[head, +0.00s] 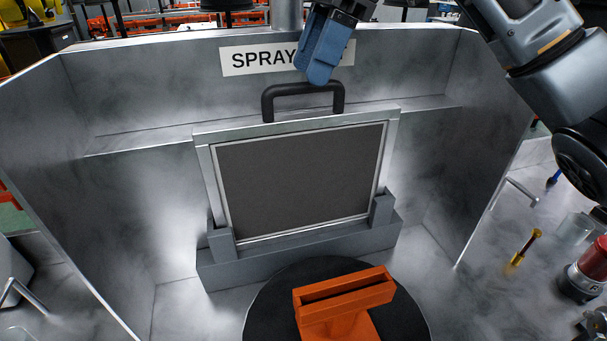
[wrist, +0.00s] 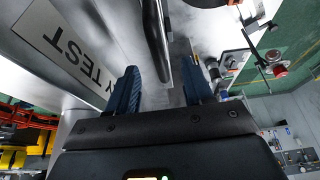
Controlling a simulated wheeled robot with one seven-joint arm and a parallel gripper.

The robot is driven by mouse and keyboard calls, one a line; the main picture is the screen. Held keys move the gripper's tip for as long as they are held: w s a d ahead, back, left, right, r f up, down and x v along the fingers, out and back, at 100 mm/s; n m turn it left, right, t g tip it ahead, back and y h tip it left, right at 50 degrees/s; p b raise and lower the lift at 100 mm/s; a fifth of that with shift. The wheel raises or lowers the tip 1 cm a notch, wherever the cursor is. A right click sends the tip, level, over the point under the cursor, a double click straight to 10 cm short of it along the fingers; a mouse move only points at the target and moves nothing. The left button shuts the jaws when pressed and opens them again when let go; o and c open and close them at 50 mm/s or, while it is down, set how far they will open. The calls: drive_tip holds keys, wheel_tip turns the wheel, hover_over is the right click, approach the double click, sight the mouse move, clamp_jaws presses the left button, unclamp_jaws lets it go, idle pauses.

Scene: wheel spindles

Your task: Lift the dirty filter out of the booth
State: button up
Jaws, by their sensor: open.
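The dirty filter (head: 300,185) is a dark grey panel in a light metal frame. It stands nearly upright in a grey slotted holder (head: 300,258) against the back of the spray booth (head: 105,190). A black arched handle (head: 267,102) tops its frame. My gripper (head: 318,78) is open and empty, with blue fingers pointing down just above the handle's right half, in front of the booth's sign. In the wrist view my two fingers (wrist: 160,88) are spread apart, and a dark curved bar, probably the handle (wrist: 154,40), shows beyond them.
An orange slotted stand (head: 345,298) sits on a black round turntable (head: 265,305) in front of the filter. Booth walls rise on both sides. A sign (head: 245,60) is on the back wall. A red-topped device (head: 592,265) and small tools stand right of the booth.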

drive_tip(key=shift+p+x, duration=0.6)
drive_tip(key=shift+x, duration=2.5)
drive_tip(key=shift+d, duration=0.1)
clamp_jaws()
